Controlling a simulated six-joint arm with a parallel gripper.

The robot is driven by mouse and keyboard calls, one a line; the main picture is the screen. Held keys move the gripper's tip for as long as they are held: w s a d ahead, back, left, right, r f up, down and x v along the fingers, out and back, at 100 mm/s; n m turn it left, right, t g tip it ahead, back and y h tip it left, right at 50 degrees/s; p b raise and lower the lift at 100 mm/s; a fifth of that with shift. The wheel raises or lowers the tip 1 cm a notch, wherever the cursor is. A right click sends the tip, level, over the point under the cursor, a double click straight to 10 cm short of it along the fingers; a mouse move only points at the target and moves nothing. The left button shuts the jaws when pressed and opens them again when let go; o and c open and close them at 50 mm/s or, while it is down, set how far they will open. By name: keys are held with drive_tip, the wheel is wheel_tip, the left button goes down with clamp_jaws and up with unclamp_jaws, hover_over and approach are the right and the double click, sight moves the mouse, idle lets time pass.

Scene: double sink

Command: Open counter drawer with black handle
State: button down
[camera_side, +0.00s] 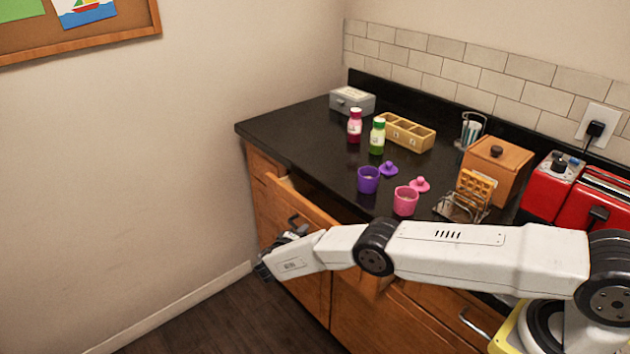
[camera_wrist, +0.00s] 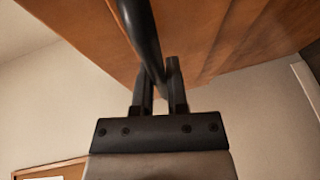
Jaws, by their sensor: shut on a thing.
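The counter drawer (camera_side: 300,203) is partly pulled out below the left part of the black counter, with its inside showing along the top edge. Its black handle (camera_side: 293,220) is on the front face. My gripper (camera_side: 268,262) is at the handle in the side view, its fingers partly hidden by my wrist. In the wrist view my gripper (camera_wrist: 158,88) is shut on the black handle (camera_wrist: 140,32), with a finger on each side of the bar. The wooden drawer front (camera_wrist: 215,40) fills the upper part of that view.
The black counter (camera_side: 300,130) holds a purple cup (camera_side: 368,180), a pink cup (camera_side: 405,201), two bottles, a wooden box (camera_side: 497,165) and a red toaster (camera_side: 590,200). Another drawer with a silver handle (camera_side: 473,322) is below my arm. Floor to the left is clear.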

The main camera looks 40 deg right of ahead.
drive_tip(key=shift+w+a, duration=0.1)
drive_tip(key=c, duration=0.6)
unclamp_jaws()
drive_tip(key=shift+c, duration=0.2)
drive_tip(key=v, duration=0.7)
drive_tip(key=shift+s+a+r, duration=0.15)
drive_tip(key=shift+s+a, duration=0.05)
drive_tip(key=shift+a, duration=0.15)
